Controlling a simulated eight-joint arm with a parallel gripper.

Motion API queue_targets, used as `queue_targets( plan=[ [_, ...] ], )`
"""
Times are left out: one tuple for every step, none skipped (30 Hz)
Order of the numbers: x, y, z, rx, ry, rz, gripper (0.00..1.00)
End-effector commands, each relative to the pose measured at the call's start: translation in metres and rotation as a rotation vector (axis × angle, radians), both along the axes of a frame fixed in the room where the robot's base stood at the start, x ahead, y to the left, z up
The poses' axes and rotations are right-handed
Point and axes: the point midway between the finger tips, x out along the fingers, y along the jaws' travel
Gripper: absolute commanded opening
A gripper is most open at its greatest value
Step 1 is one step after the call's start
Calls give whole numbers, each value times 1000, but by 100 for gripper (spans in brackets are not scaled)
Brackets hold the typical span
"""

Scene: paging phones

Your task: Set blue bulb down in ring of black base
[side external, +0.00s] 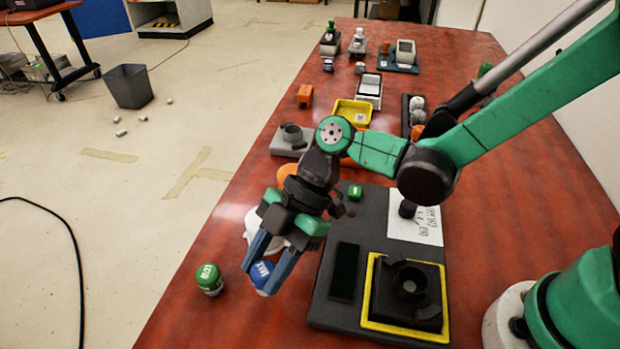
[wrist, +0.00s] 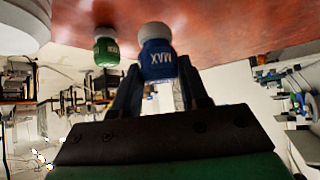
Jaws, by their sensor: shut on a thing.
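The blue bulb (side external: 262,272), marked MAX, is between the fingers of my gripper (side external: 262,278), which is shut on it. In the wrist view the blue bulb (wrist: 158,61) shows its white end toward the red table. I cannot tell whether it touches the table. The black base (side external: 385,298) stands inside a yellow-edged frame (side external: 368,322) on a dark grey board, right of my gripper. Its raised ring (side external: 410,282) is open at the top and looks empty.
A green bulb (side external: 209,280), marked LOW, stands left of the blue one and also shows in the wrist view (wrist: 106,47). A white sheet (side external: 418,224) lies behind the base.

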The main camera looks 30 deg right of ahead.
Motion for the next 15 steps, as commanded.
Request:
queue_targets(
  plan=[
    [0,0,-4,0,0,0,0],
    [0,0,-7,0,0,0,0],
    [0,0,-12,0,0,0,0],
    [0,0,-16,0,0,0,0],
    [1,0,-19,0,0,0,0],
    [0,0,-24,0,0,0,0],
    [0,0,-27,0,0,0,0],
    [0,0,-30,0,0,0,0],
    [0,0,-33,0,0,0,0],
    [0,0,-34,0,0,0,0],
    [0,0,-35,0,0,0,0],
    [0,0,-36,0,0,0,0],
    [0,0,-36,0,0,0,0],
    [0,0,-36,0,0,0,0],
    [0,0,-36,0,0,0,0]
  ],
)
